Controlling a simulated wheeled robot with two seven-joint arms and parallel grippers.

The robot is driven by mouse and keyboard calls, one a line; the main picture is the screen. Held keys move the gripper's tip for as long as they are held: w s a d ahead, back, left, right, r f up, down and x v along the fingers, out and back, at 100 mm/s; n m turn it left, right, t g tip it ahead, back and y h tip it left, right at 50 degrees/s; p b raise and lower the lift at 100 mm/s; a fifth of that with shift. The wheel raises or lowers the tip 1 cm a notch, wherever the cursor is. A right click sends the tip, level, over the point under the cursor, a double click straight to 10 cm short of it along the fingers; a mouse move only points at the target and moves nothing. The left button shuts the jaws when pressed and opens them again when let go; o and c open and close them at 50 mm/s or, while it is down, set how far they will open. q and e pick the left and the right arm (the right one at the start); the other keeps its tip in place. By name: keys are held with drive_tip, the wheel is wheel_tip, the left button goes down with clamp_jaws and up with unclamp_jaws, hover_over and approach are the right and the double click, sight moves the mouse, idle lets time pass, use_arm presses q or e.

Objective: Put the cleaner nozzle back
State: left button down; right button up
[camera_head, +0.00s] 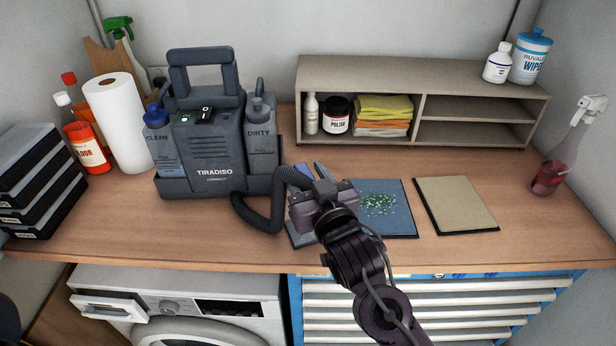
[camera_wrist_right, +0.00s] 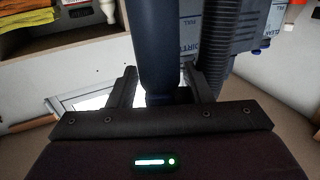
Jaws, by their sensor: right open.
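The cleaner nozzle (camera_wrist_right: 158,45) shows in the right wrist view as a dark blue tube between the fingers of my right gripper (camera_wrist_right: 162,90). The fingers are open on either side of it; I cannot tell whether either touches it. In the head view my right gripper (camera_head: 318,188) is over the blue mat (camera_head: 398,222) and hides most of the nozzle. A ribbed hose (camera_head: 262,222) runs from there to the grey cleaner machine (camera_head: 212,158), which has CLEAN and DIRTY bottles. My left gripper is not in view.
Green-white bits (camera_head: 378,204) lie on the mat. A beige panel (camera_head: 456,204) lies to its right. A shelf (camera_head: 480,128) with cloths (camera_head: 384,116) and a polish jar (camera_head: 337,116) stands behind. A paper roll (camera_head: 118,125) and black cases (camera_head: 38,190) are at left. The front right counter is clear.

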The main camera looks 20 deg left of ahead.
drive_tip(key=shift+r, duration=0.25)
drive_tip(key=shift+s+d+f, duration=0.15)
drive_tip(key=shift+s+d, duration=0.05)
drive_tip(key=shift+s, duration=0.1)
drive_tip(key=b+v, duration=0.4)
drive_tip(key=v, duration=0.7)
drive_tip(key=shift+s+d, duration=0.1)
